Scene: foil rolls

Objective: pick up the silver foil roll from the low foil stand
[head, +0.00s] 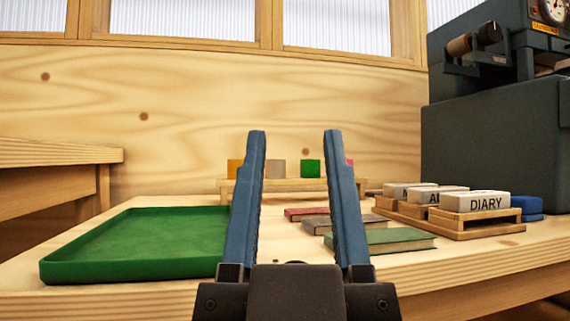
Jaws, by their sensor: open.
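The low foil stand (292,186) is a small wooden rack at the back of the table. On it stand several foil rolls in a row: an orange one (234,168), a silver-grey one (276,169), a green one (310,168) and a pink one (349,165), mostly hidden by a finger. My gripper (295,135) is open and empty, with two long blue fingers pointing forward. In the picture, the silver roll and the green roll show between the fingers. The silver roll looks beyond the gripper and apart from it, though the exact distance is hard to tell.
A green tray (60,268) lies at the left of the table. Thin books (385,240) lie right of centre. Labelled blocks (475,202) sit on wooden holders at the right, with a blue object behind. A large dark machine (490,145) stands at back right.

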